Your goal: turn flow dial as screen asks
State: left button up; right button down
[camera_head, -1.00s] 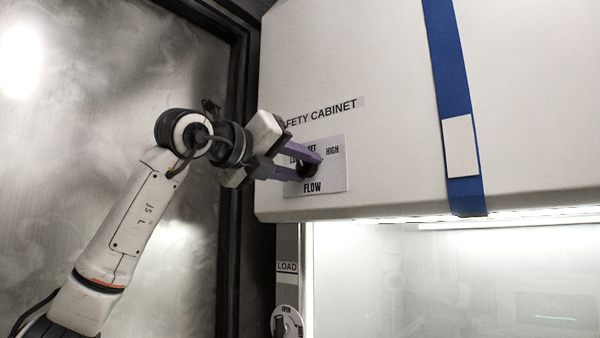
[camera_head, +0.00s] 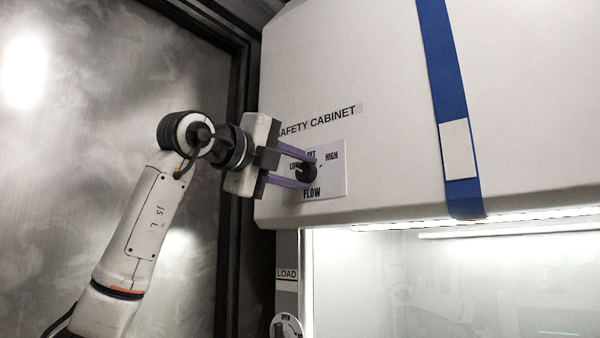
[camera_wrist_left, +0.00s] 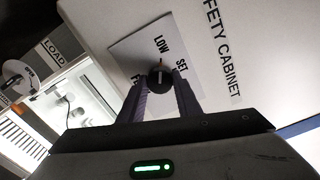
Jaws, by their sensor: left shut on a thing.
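The flow dial (camera_head: 306,173) is a small black round knob on a white label plate (camera_head: 335,184) marked LOW, SET, HIGH and FLOW, on the cabinet's front. My left gripper (camera_head: 311,171) has its two purple fingers on either side of the dial and is shut on it. In the left wrist view, the dial (camera_wrist_left: 159,77) sits between the fingertips (camera_wrist_left: 160,84). HIGH is hidden in the wrist view. No readable screen shows.
The white safety cabinet (camera_head: 390,120) has a blue strap (camera_head: 450,90) with a white tag right of the dial. Below are a lit glass front (camera_head: 450,280) and another dial marked OPEN (camera_head: 286,328) under a LOAD label. A metal door (camera_head: 90,120) stands behind my left arm.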

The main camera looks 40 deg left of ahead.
dwell(0.4)
pick_arm(q)
jog(key=o, duration=1.1)
jog(key=shift+c, duration=0.2)
jog(key=shift+s, duration=0.15)
jog(key=s+b, duration=0.2)
jog(key=s, duration=0.8)
jog(key=shift+a, duration=0.45)
